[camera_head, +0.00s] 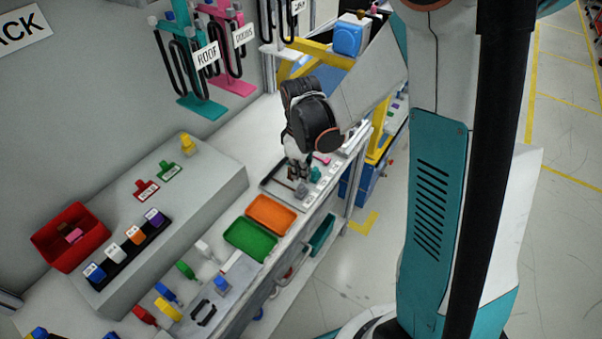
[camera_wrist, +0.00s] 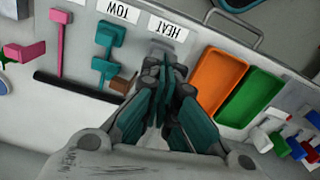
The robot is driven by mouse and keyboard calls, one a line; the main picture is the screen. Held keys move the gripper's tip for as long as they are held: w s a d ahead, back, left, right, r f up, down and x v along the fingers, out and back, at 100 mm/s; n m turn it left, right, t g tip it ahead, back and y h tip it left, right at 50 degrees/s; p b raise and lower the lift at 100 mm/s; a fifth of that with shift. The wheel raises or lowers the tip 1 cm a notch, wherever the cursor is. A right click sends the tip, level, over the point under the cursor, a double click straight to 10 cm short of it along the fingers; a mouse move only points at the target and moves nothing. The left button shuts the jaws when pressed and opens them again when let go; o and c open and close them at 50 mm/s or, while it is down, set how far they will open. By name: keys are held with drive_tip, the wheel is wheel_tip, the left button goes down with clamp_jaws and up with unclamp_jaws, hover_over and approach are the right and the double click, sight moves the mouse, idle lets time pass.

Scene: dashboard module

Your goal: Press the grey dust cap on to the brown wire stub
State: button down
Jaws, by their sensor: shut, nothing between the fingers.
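My gripper (camera_wrist: 168,68) is shut and empty, its teal fingertips together low over the work tray. In the head view my gripper (camera_head: 300,172) also reaches down to the tray. A grey piece (camera_wrist: 164,47), which looks like the dust cap, shows just beyond the fingertips, beside the HEAT label; the fingers partly hide it, and I cannot tell whether they touch it. A small brown piece (camera_wrist: 121,84), probably the brown wire stub, is left of the fingers, partly behind the gripper. Whether the cap sits on any stub cannot be told.
Teal connector pieces (camera_wrist: 108,50) and a pink one (camera_wrist: 59,40) stand left of the fingers near a black bar (camera_wrist: 80,88). An orange tray (camera_wrist: 218,80) and a green tray (camera_wrist: 250,96) lie to the right. A metal handle (camera_wrist: 236,28) runs along the edge.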

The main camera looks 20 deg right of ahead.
sight(301, 186)
wheel_tip(301, 186, up, 12)
idle(0.6)
drive_tip(key=s+r+m+t, duration=0.3)
drive_tip(key=s+m, duration=0.1)
drive_tip(key=s, duration=0.3)
drive_tip(key=s+r+m+t, duration=0.4)
drive_tip(key=s, duration=0.4)
drive_tip(key=shift+r+m, duration=0.25)
drive_tip(key=shift+m, duration=0.15)
idle(0.6)
